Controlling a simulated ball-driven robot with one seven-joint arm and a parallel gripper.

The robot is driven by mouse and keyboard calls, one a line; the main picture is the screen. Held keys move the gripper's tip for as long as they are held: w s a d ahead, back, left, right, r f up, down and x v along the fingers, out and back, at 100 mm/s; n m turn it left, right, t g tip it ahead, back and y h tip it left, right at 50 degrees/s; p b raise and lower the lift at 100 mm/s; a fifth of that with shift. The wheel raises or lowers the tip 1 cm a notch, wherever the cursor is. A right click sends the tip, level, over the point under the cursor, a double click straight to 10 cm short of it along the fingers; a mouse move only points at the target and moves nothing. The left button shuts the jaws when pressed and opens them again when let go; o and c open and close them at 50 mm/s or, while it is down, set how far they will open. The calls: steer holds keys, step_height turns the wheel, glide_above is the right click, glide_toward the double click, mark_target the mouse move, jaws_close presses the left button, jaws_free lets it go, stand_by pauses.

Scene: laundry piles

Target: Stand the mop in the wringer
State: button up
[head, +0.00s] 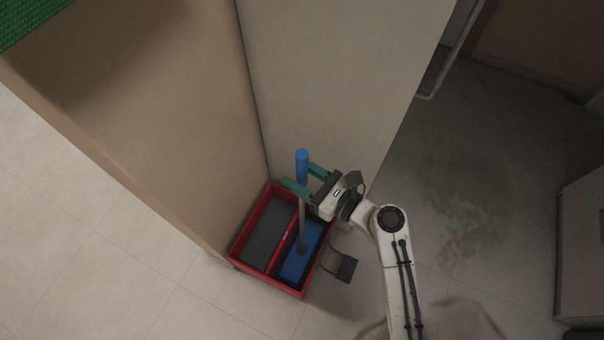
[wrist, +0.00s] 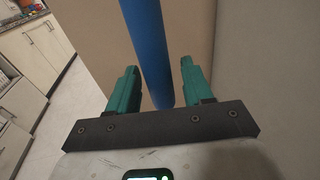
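The mop has a blue grip (head: 301,160) and a grey pole (head: 302,218). It stands nearly upright, with its foot over the blue right-hand compartment (head: 291,268) of a red bucket (head: 273,287). My gripper (head: 302,176) is open, its two teal fingers apart on either side of the blue grip. In the wrist view the blue grip (wrist: 150,50) passes between or just beyond the fingertips, with gaps on both sides. The left compartment (head: 266,235) is dark grey; I cannot tell for sure which part is the wringer. The mop's head is hard to make out.
The bucket stands close against a beige wall corner (head: 215,150) and a grey wall (head: 330,80). A dark plate (head: 343,266) juts out at the bucket's right side. Tiled floor is clear at the lower left. Cabinets (wrist: 35,55) show in the wrist view.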

steer(key=shift+o, duration=0.9)
steer(key=shift+r, duration=0.2)
steer(key=v, duration=1.2)
